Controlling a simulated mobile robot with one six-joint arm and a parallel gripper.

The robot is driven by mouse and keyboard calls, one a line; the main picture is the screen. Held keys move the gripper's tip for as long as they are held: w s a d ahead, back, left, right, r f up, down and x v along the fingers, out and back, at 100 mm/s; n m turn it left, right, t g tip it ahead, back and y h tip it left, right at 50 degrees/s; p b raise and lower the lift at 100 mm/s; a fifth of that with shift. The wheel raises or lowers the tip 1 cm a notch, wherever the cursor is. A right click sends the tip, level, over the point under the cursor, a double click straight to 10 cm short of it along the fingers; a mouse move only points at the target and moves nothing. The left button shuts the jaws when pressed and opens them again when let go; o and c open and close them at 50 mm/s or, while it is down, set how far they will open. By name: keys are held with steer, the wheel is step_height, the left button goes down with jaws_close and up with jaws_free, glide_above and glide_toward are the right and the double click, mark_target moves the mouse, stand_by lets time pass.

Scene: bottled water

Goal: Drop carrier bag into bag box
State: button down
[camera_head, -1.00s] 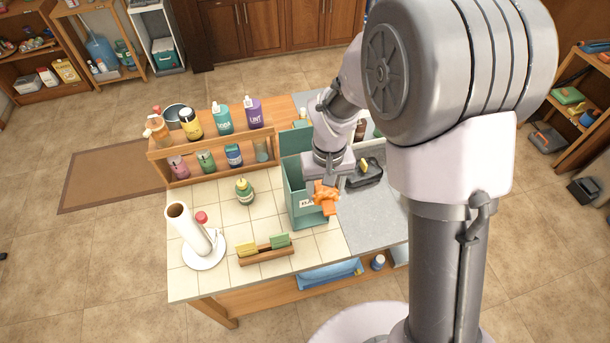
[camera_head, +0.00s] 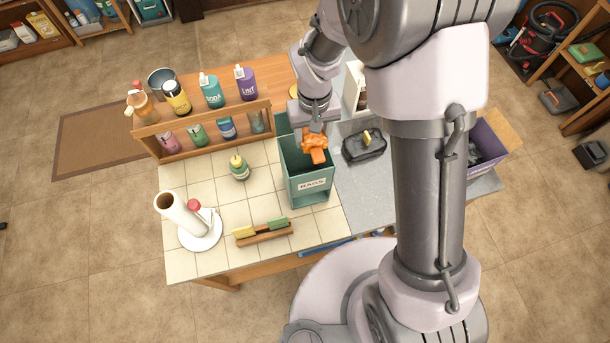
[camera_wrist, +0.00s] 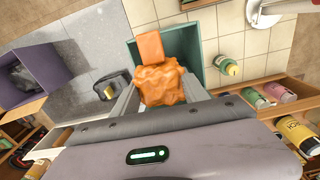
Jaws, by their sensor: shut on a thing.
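The orange carrier bag (camera_head: 313,147) is crumpled and hangs from my gripper (camera_head: 313,128). My gripper is shut on it. The bag box is a teal, open-topped box (camera_head: 311,190) labelled "BAGS", standing on the table. In the head view the bag is over the box's opening. In the wrist view the carrier bag (camera_wrist: 160,80) sits between the two fingers of my gripper (camera_wrist: 160,100), with the teal bag box (camera_wrist: 206,48) behind and below it. The bag hides part of the box's inside.
A black tray with a yellow item (camera_head: 364,146) lies right of the box. A green bottle (camera_head: 239,168), a paper towel roll (camera_head: 183,214) and a wooden sponge holder (camera_head: 263,234) stand left. A bottle rack (camera_head: 205,138) is at the back left. A purple bin (camera_head: 486,150) is at the right.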

steer(key=c, duration=0.5)
jaws_free()
steer(key=shift+w+r, duration=0.1)
step_height(320, 180, up, 18)
steer(key=p, duration=0.2)
steer(key=shift+f+p, duration=0.25)
steer(key=shift+p, duration=0.05)
steer(key=s+d+f+m+t+y+b, duration=0.1)
steer(key=s+d+f+m+t+b, duration=0.2)
steer(key=s+f+b, duration=0.4)
steer(key=s+d+f+m+t+y+b, duration=0.1)
steer(key=s+d+f+m+b, duration=0.3)
steer(key=b, duration=1.3)
steer(key=s+d+f+t, duration=0.1)
steer(key=s+f, duration=0.2)
steer(key=s, duration=0.3)
steer(key=shift+d+f+t, duration=0.25)
steer(key=shift+f+t, duration=0.15)
